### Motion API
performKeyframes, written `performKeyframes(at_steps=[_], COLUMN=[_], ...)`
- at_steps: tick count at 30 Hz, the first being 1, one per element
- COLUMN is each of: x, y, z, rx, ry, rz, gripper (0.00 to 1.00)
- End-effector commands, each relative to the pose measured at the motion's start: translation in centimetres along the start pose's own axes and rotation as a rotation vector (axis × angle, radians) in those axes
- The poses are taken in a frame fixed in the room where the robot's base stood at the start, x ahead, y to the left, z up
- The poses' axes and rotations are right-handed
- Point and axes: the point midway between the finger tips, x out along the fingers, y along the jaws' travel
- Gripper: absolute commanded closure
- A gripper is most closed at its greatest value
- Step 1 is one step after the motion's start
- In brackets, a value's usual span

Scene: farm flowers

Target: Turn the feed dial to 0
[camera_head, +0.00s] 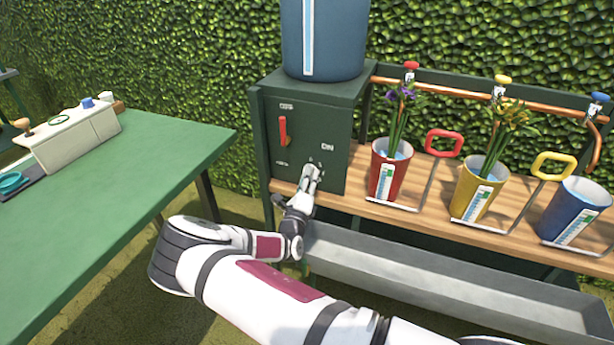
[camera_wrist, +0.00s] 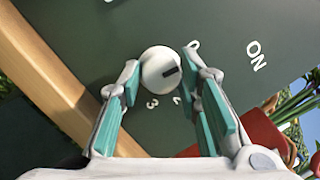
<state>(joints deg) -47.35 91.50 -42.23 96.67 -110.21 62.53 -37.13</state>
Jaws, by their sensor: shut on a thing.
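The feed dial (camera_wrist: 161,68) is a round white knob with a dark mark, on the dark green cabinet (camera_head: 322,115). In the wrist view its mark points right, toward a finger that hides the panel there. The digits 3 and 2 show below the dial, and a partly hidden character shows at its upper right. My gripper (camera_wrist: 162,82) has one finger on each side of the knob and is shut on it. In the head view my gripper (camera_head: 312,172) is at the cabinet's lower front and largely covers the dial.
A red lever (camera_head: 283,131) is on the cabinet, left of the dial. Red (camera_head: 382,182), yellow (camera_head: 468,200) and blue (camera_head: 575,215) pots stand on the wooden bench to the right. A grey trough (camera_head: 440,280) lies below. A green table (camera_head: 130,190) is left.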

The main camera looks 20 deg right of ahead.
Motion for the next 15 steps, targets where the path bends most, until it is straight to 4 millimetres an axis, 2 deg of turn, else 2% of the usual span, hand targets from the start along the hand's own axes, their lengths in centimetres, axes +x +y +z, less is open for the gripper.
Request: performKeyframes(at_steps=[6,15], x=[0.15,0.17], y=[-0.22,-0.17], z=[-0.03,-0.06], rx=[-0.092,-0.135], ry=[-0.007,-0.010], rz=[0.019,0.029], gripper=[0.97,0.97])
